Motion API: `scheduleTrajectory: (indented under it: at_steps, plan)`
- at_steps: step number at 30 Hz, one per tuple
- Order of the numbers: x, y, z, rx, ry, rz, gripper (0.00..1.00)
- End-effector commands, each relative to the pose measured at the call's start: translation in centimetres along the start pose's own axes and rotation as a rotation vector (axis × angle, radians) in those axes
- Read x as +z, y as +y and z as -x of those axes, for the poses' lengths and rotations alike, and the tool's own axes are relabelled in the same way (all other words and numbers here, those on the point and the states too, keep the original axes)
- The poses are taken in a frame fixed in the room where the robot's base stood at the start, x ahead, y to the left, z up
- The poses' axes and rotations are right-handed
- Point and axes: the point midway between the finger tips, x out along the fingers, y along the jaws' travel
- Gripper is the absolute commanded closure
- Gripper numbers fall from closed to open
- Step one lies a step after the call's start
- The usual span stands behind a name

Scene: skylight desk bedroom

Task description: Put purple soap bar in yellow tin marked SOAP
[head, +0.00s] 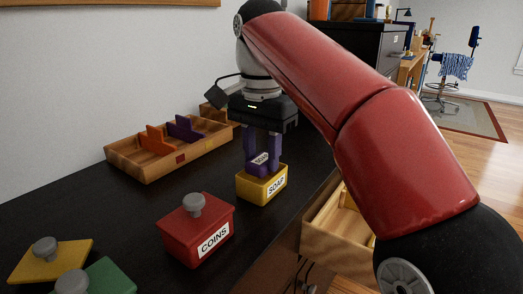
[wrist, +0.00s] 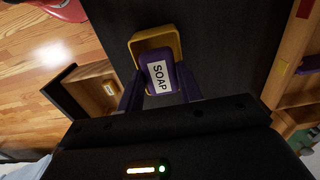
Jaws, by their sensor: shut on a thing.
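The yellow tin (head: 256,194) with a SOAP label stands on the dark desk top in the head view; in the wrist view its rim (wrist: 153,39) shows around and behind the soap. The purple soap bar (head: 262,159), with a white SOAP label, is in my gripper (head: 261,168), whose purple fingers are shut on it. The bar (wrist: 159,78) also shows in the wrist view between the fingers (wrist: 157,95). It is at or just over the tin's opening; I cannot tell how far inside it sits.
A red COINS tin (head: 195,232) with a knobbed lid stands nearer on the desk. Yellow (head: 50,260) and green (head: 105,277) knobbed lids lie at the front left. A wooden divided tray (head: 150,170) stands behind to the left. An open wooden drawer (head: 338,232) juts out at right.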

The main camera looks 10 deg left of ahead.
Motion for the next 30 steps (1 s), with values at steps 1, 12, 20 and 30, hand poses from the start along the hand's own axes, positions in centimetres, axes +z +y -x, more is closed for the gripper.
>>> scheduleTrajectory:
  at_steps: [1, 12, 20, 30]
  plan:
    - [0.00, 0.01, -0.12, 0.000, 0.000, 0.000, 0.87]
    - [-0.01, 0.01, -0.66, -0.001, 0.000, 0.000, 0.87]
    - [-0.01, 0.00, -0.86, -0.001, 0.001, 0.000, 0.55]
    - [-0.01, 0.00, -0.89, 0.000, 0.000, 0.000, 0.42]
